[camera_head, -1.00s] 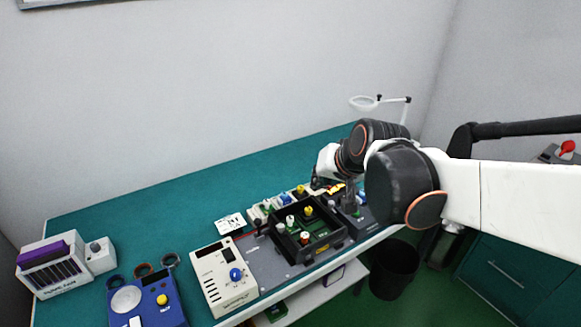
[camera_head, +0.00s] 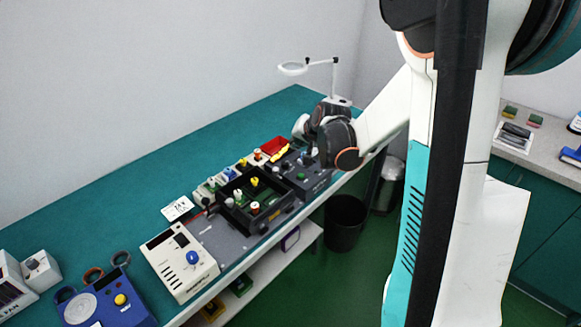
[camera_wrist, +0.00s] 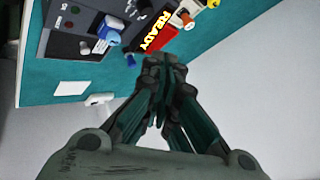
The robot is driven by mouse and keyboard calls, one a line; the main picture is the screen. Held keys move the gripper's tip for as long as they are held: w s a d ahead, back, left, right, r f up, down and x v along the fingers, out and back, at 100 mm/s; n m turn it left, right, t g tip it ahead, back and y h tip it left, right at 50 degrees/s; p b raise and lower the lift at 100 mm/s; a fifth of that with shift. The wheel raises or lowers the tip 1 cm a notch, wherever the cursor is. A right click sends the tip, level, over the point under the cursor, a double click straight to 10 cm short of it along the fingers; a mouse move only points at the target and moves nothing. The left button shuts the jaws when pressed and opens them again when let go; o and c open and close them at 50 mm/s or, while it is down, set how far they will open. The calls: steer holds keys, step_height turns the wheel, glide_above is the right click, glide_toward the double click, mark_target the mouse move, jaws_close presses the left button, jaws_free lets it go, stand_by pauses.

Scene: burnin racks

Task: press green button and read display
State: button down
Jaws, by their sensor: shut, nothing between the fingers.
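A red display (camera_head: 274,146) with yellow lettering stands at the far end of the row of devices. In the wrist view the display (camera_wrist: 152,38) is close and its yellow text reads READY. Beside it is a dark grey panel (camera_wrist: 75,45) with small green spots and knobs; I cannot tell which is the green button. The same dark panel (camera_head: 318,180) shows in the head view below my arm's end. My gripper (camera_wrist: 165,62) is shut and empty, its tips near the display and panel in the picture; contact cannot be told. In the head view my arm hides the fingers.
A black tray (camera_head: 236,216) with coloured pegs, a white device (camera_head: 178,262) with a blue knob and a blue device (camera_head: 92,303) line the bench's front edge. A magnifier lamp (camera_head: 293,69) stands behind. The rear of the green bench (camera_head: 130,195) is mostly clear.

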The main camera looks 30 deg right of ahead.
mark_target(303, 174)
steer(key=shift+m, duration=0.5)
steer(key=d+f, duration=0.3)
steer(key=shift+w+d, duration=0.2)
steer(key=shift+w, duration=0.05)
step_height(303, 174, down, 9)
steer(key=b, duration=0.6)
steer(key=shift+r, duration=0.1)
stand_by(0.9)
steer(key=shift+f+b, duration=0.4)
steer(key=shift+b, duration=0.3)
steer(key=shift+f+b, duration=0.4)
stand_by(0.3)
steer(key=shift+r, duration=0.15)
stand_by(0.3)
steer(key=shift+r+p, duration=0.5)
steer(key=shift+r, duration=0.2)
